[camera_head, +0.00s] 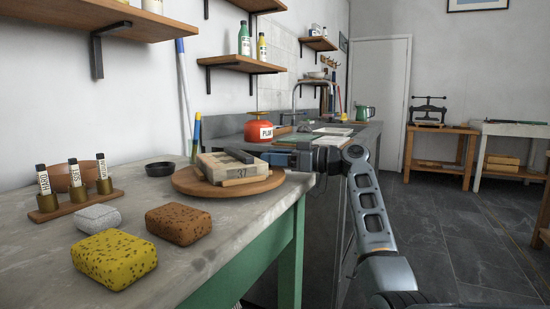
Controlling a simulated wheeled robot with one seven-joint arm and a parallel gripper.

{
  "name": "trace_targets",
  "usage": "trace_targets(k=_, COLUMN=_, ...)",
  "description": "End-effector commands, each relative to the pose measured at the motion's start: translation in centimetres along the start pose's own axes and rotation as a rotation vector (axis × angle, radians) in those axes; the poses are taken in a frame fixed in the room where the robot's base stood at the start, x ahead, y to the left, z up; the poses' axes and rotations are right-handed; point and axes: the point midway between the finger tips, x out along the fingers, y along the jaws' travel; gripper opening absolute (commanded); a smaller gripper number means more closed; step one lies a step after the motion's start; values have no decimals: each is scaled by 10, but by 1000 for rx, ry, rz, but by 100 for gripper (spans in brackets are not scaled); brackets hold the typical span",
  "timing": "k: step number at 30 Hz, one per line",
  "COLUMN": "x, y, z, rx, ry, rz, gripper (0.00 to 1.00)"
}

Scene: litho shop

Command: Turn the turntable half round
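The turntable (186,184) is a round wooden disc on the grey stone-topped bench, near its right edge. A pale block labelled 37 (218,173) lies on it, with a thin wooden piece along its front. A small dark bar (240,156) shows at the top of the block; I cannot tell whether it is a separate thing or part of my gripper. My gripper (274,158) reaches in from the right, at the turntable's far right side beside the block. Its fingers are small and seen edge-on, so their opening and any contact are unclear.
On the bench stand a yellow sponge (114,259), a brown sponge (179,223), a grey stone (98,217), a rack of labelled bottles (77,199) and a black dish (160,169). A red tin (258,130) stands behind.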

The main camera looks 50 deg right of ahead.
Motion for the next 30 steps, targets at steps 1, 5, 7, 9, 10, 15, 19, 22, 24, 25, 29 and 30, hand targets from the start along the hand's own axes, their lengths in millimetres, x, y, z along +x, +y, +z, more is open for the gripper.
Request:
trace_targets(k=1, x=0, y=0, z=0, rx=0, ry=0, rz=0, gripper=49)
trace_targets(k=5, x=-1, y=0, z=-1, rx=-1, ry=1, rz=0, gripper=49)
trace_targets(k=7, x=-4, y=0, z=-1, rx=0, ry=1, rz=1, gripper=49)
trace_targets(k=9, x=-11, y=1, z=-1, rx=0, ry=1, rz=2, gripper=49)
trace_targets(k=10, x=-15, y=1, z=-1, rx=1, ry=1, rz=3, gripper=49)
trace_targets(k=15, x=-44, y=1, z=-1, rx=1, ry=1, rz=4, gripper=49)
trace_targets(k=19, x=-62, y=0, z=-1, rx=0, ry=0, rz=1, gripper=49)
trace_targets(k=22, x=-72, y=1, z=0, rx=0, ry=0, rz=2, gripper=49)
trace_targets(k=24, x=-76, y=0, z=0, rx=0, ry=0, rz=1, gripper=49)
trace_targets(k=25, x=-77, y=0, z=0, rx=0, ry=0, rz=1, gripper=49)
trace_targets(k=29, x=-78, y=0, z=0, rx=0, ry=0, rz=0, gripper=49)
trace_targets(k=30, x=-78, y=0, z=0, rx=0, ry=0, rz=0, gripper=49)
